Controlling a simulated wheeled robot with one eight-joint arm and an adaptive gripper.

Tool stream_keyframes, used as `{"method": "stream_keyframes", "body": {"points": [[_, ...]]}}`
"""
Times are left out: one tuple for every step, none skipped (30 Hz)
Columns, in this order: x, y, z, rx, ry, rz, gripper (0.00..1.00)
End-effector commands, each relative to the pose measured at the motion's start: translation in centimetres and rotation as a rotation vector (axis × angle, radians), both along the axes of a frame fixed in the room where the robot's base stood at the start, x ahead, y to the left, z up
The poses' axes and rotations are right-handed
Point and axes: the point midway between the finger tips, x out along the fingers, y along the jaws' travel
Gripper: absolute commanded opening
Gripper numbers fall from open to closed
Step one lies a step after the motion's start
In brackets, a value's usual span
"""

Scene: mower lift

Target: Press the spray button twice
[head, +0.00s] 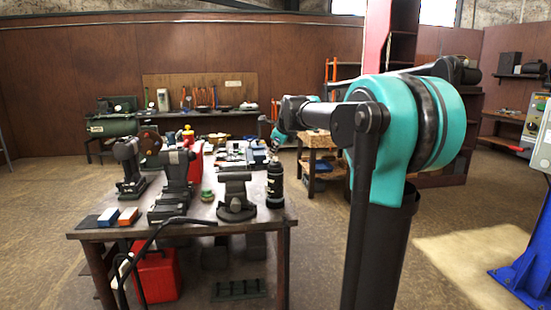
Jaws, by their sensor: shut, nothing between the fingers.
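A dark spray can or bottle (275,190) stands upright at the right end of the workbench, beside a dark vise. Its button is too small to make out. My arm reaches left from the large teal joint, and its teal wrist shows small above the right end of the bench. My gripper (273,157) appears small and dark below that wrist, close above the can's top; it is shut and empty. Whether it touches the can cannot be told.
The workbench (100,234) also holds a vise (236,198), dark machines (130,168), coloured blocks (128,216) and a red container (195,163). A red can (155,272) stands below. A control box (541,130) and blue post (530,265) are at the right.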

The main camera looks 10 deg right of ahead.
Motion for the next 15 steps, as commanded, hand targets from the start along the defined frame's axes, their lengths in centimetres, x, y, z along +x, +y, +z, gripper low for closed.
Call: {"method": "stream_keyframes", "body": {"points": [[0.0, 0.0, 0.5, 0.0, 0.0, 0.0, 0.0], [0.0, 0.0, 0.8, 0.0, 0.0, 0.0, 0.0], [0.0, 0.0, 1.1, 0.0, 0.0, 0.0, 0.0], [0.0, 0.0, 1.4, 0.0, 0.0, 0.0, 0.0], [0.0, 0.0, 1.7, 0.0, 0.0, 0.0, 0.0], [0.0, 0.0, 2.1, 0.0, 0.0, 0.0, 0.0], [0.0, 0.0, 2.3, 0.0, 0.0, 0.0, 0.0], [0.0, 0.0, 2.6, 0.001, -0.001, 0.001, 0.0], [0.0, 0.0, 3.0, 0.001, -0.001, 0.001, 0.0], [0.0, 0.0, 3.2, 0.001, -0.001, 0.001, 0.0], [0.0, 0.0, 3.5, 0.001, -0.001, 0.001, 0.0], [0.0, 0.0, 3.7, 0.001, -0.001, 0.001, 0.0], [0.0, 0.0, 3.9, 0.001, -0.001, 0.001, 0.0], [0.0, 0.0, 4.1, 0.001, -0.001, 0.001, 0.0], [0.0, 0.0, 4.2, 0.001, -0.001, 0.001, 0.0]]}}
